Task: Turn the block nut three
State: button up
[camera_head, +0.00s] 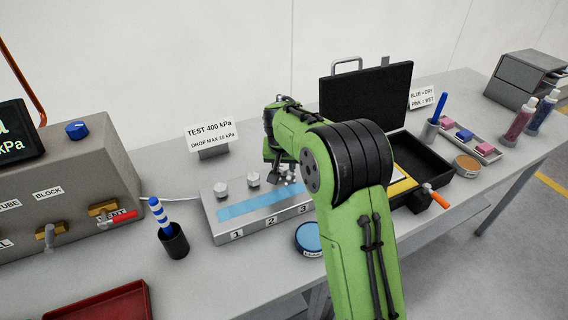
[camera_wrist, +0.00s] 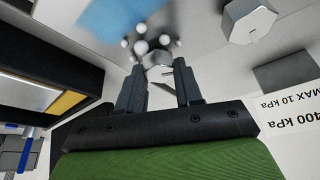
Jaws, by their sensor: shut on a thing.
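The grey metal block (camera_head: 243,236) has a blue strip on top and front labels 1, 2 and 3. Nuts one (camera_head: 221,189) and two (camera_head: 253,180) stand on its back part. My gripper (camera_head: 276,172) points down at the third nut's place, partly hidden by my arm in the head view. In the wrist view my gripper (camera_wrist: 156,76) has its fingers on either side of nut three (camera_wrist: 157,58) and is shut on it. Several small white balls, like bubbles, cluster around this nut. Another hex nut (camera_wrist: 249,20) stands clear of the fingers.
A sign reading TEST 400 kPa (camera_head: 210,135) stands behind the block. A blue-lidded round tin (camera_head: 310,238) sits in front. A black cup (camera_head: 174,243) with a striped stick is at left. An open black case (camera_head: 366,95) stands at right, behind my arm.

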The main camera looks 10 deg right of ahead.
jog(key=shift+m, duration=0.4)
jog(key=m+h+p, duration=0.1)
jog(key=m, duration=0.1)
jog(key=m+g+p, duration=0.1)
jog(key=m+p, duration=0.1)
jog(key=shift+a+r+m+h, duration=0.15)
jog(key=shift+a+m+h, duration=0.05)
jog(key=shift+m+h, duration=0.2)
jog(key=m+p, duration=0.2)
jog(key=m+g+h+p, duration=0.1)
jog(key=m+p, duration=0.1)
jog(key=shift+w+g, duration=0.15)
jog(key=shift+g, duration=0.15)
jog(key=shift+w+m+g+p, duration=0.1)
jog(key=shift+m+g+p, duration=0.3)
jog(key=shift+m+p, duration=0.7)
jog(key=shift+m, duration=0.4)
jog(key=o, duration=1)
jog(key=shift+o, duration=0.2)
jog(key=p+v, duration=0.4)
jog(key=v, duration=1.1)
jog(key=shift+a+r, duration=0.2)
jog(key=shift+a, duration=0.1)
